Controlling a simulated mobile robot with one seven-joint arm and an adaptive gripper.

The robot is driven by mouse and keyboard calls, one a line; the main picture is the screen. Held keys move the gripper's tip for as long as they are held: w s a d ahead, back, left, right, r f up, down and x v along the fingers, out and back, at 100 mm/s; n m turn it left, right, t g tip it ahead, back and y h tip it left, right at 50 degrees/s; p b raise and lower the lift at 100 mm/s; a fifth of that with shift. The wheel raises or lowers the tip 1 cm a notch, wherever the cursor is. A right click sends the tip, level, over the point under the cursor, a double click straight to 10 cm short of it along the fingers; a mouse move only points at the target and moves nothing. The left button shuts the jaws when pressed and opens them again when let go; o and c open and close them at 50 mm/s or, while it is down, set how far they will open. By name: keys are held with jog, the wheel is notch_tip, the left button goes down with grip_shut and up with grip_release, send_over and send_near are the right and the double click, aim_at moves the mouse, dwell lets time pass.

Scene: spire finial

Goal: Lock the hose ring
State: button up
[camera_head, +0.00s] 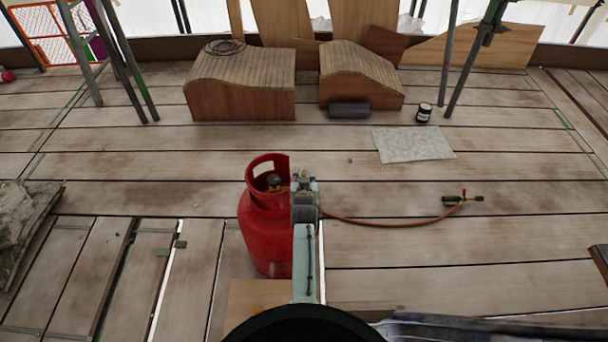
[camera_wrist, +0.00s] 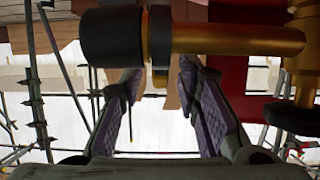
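A red gas cylinder (camera_head: 264,232) stands upright on the planks, with a brass valve and dark knob (camera_head: 273,181) inside its collar. An orange hose (camera_head: 395,224) runs right from near my gripper (camera_head: 305,180), which is beside the cylinder's top and hides the hose connection. In the wrist view, a brass pipe (camera_wrist: 235,39) carries a narrow dark ring (camera_wrist: 160,38) and a thick black cylindrical end (camera_wrist: 112,36); which is the hose ring I cannot tell.
A torch (camera_head: 463,199) lies at the hose's right end. Two wooden ramps (camera_head: 240,88) (camera_head: 361,80), a grey sheet (camera_head: 413,144) and a black can (camera_head: 424,112) are farther back. Scaffold poles (camera_head: 470,60) stand behind. Planks right of the cylinder are mostly clear.

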jog(key=shift+w+f, duration=0.15)
jog(key=shift+w, duration=0.25)
grip_shut()
dwell(0.4)
